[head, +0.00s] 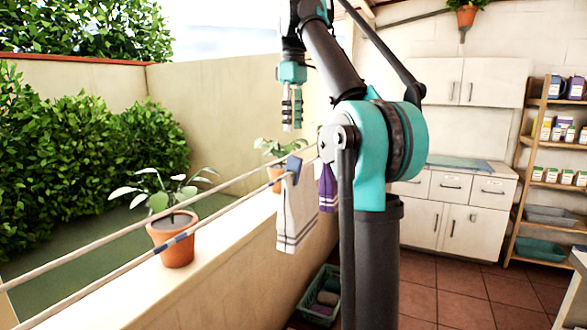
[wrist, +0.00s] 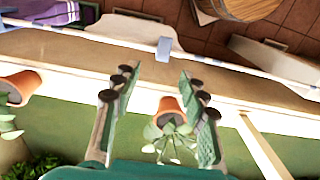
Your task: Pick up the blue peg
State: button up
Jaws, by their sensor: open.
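The blue peg (head: 293,165) sits on the clothesline at the top of a white striped towel (head: 297,210) in the head view. In the wrist view the peg (wrist: 164,48) looks pale blue and lies just beyond my fingertips, roughly centred between them. My gripper (head: 292,124) points down above the line, apart from the peg. In the wrist view my gripper (wrist: 160,74) is open, its two fingers spread with nothing held between them.
A purple cloth (head: 327,187) hangs just right of the towel. Potted plants (head: 176,240) stand on the wall ledge (head: 125,290) beside the two lines. A green basket (head: 318,298) is on the floor below. A small bluish piece (head: 177,240) is on the near line.

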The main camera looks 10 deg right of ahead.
aim_at(293, 156)
notch_tip(293, 156, down, 6)
jog(key=shift+r, duration=0.25)
jog(key=shift+s+f, duration=0.2)
jog(key=shift+f, duration=1.2)
jog(key=shift+s+f, duration=0.15)
jog(key=shift+f, duration=1.25)
jog(key=shift+c, duration=0.6)
jog(key=c, duration=0.8)
